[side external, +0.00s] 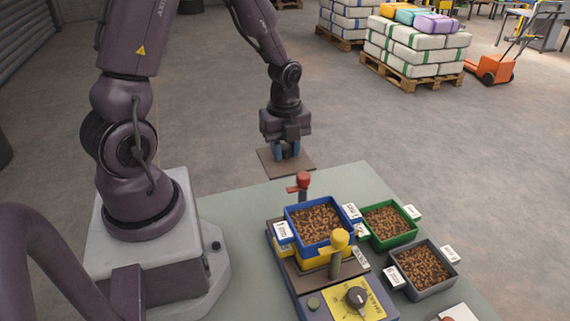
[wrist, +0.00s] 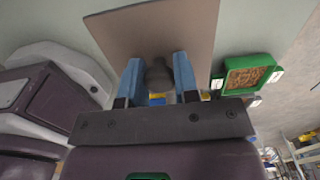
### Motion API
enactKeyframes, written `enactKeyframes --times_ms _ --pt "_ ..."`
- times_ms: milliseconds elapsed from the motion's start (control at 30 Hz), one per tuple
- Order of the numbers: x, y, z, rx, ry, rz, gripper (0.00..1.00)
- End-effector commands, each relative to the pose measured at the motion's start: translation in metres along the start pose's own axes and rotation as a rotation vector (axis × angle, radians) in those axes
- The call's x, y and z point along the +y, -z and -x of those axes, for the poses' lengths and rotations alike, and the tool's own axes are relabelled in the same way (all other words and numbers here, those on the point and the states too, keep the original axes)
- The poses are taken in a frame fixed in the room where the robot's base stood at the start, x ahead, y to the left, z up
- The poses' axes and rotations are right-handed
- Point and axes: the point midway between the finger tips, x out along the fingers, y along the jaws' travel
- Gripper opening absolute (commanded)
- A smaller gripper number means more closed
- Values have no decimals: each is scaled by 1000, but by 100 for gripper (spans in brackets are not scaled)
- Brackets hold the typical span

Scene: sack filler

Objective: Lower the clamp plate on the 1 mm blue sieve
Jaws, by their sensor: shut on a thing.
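My gripper (side external: 288,152) is shut on the knob of the clamp plate (side external: 271,161), a flat brown square plate held in the air behind the sieve stack. In the wrist view the plate (wrist: 150,28) spreads out beyond the blue fingers of my gripper (wrist: 160,85), with a dark knob between them. The blue sieve (side external: 319,240), full of brown pellets, sits on top of a yellow sieve (side external: 318,257) on the shaker machine. The plate is apart from the blue sieve. Labels on the sieves are too small to read.
A red-topped post (side external: 303,182) stands behind the blue sieve and a yellow-topped post (side external: 338,242) in front. A green sieve (side external: 386,222) and a grey sieve (side external: 423,266), both with pellets, sit on the table to the right. A dial (side external: 356,298) is on the machine front.

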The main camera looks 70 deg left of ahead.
Motion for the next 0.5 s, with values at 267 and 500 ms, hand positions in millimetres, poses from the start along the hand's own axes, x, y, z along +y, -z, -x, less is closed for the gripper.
enactKeyframes --times_ms 267,500 --pt "-1 -1 81 -6 10 2 0" --pt "0 0 136 -5 8 0 0"
